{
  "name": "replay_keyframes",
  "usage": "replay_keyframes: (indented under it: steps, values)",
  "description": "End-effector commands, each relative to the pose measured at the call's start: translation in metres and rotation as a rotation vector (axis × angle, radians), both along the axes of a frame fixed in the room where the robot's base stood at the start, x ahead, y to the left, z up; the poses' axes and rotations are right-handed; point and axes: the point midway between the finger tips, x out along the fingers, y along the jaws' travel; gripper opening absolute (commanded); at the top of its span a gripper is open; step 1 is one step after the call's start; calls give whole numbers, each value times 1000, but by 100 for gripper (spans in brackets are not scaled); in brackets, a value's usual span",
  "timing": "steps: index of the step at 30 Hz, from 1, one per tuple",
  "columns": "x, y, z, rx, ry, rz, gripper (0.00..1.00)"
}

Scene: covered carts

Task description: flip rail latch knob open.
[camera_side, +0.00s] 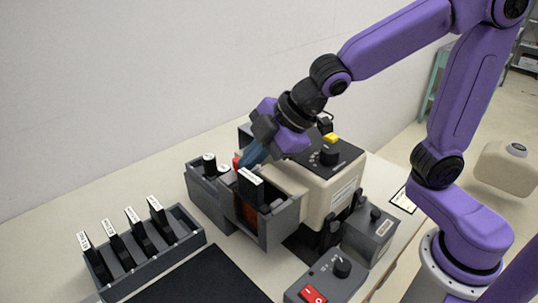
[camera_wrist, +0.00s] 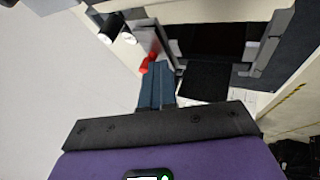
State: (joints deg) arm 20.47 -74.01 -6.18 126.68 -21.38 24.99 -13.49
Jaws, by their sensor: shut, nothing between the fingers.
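A small red knob (camera_wrist: 148,63), which looks like the latch knob, sits just past my fingertips in the wrist view. A bit of it shows in the side view (camera_side: 237,161), left of the fingers and partly hidden by them. My gripper (camera_side: 246,161) points down and left, its blue fingers closed together with nothing between them. In the wrist view the closed fingers (camera_wrist: 155,78) end right by the knob. I cannot tell whether they touch it. The rail under the knob is mostly hidden.
A beige machine (camera_side: 335,185) with a dark top stands right of my gripper. A grey holder (camera_side: 283,224) with a labelled black cartridge (camera_side: 250,187) is in front. A rack (camera_side: 150,262) of black cartridges is front left. A control box (camera_side: 330,277) is front right.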

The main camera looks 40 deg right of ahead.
Motion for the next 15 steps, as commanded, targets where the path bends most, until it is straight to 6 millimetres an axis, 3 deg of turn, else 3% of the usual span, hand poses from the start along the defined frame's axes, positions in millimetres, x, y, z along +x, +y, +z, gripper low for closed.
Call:
replay_keyframes:
  steps: [5,10,15]
  values:
    - [-16,0,1,1,-2,4,0]
    - [-44,1,1,2,-3,8,0]
    - [-55,-11,27,7,-2,1,0]
